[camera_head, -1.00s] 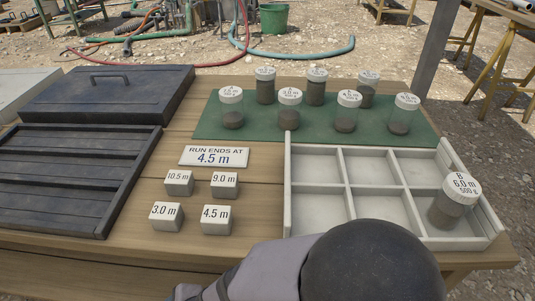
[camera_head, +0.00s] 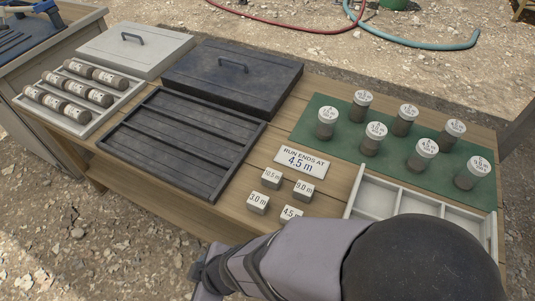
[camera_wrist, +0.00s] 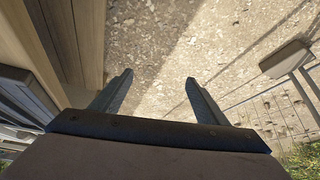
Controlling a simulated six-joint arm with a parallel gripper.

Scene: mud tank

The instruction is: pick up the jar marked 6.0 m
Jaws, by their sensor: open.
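The jar marked 6.0 m does not show in either current view; in the head view my arm covers the part of the white divided tray (camera_head: 375,198) where it stood a second ago.
Several white-lidded jars (camera_head: 404,122) stand on a green mat (camera_head: 337,152) behind the tray. Small white marker blocks (camera_head: 272,178) and a "RUN ENDS AT 4.5 m" sign (camera_head: 301,161) are left of it. A dark slatted tray (camera_head: 183,142) and a rack of tubes (camera_head: 63,122) are farther left.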

